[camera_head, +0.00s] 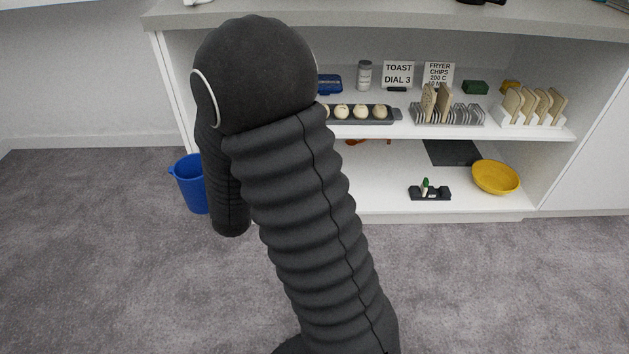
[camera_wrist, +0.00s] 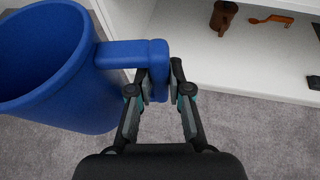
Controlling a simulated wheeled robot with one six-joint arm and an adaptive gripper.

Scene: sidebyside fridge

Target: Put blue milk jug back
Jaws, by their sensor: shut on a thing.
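The blue milk jug (camera_head: 191,184) shows in the head view left of my arm, partly hidden behind it, in front of the left end of the shelf unit. In the wrist view the jug (camera_wrist: 62,70) is large at the left, its open top towards the camera and its handle pointing right. My gripper (camera_wrist: 162,84) is shut on the end of the jug's handle. The jug's body hangs to the left of the fingers, with grey carpet behind it. In the head view my gripper is hidden behind my arm.
A white shelf unit (camera_head: 468,207) stands ahead. Its lower shelf holds a yellow bowl (camera_head: 495,177), a small black holder (camera_head: 430,193) and a dark mat (camera_head: 452,152). Carpet in front is clear.

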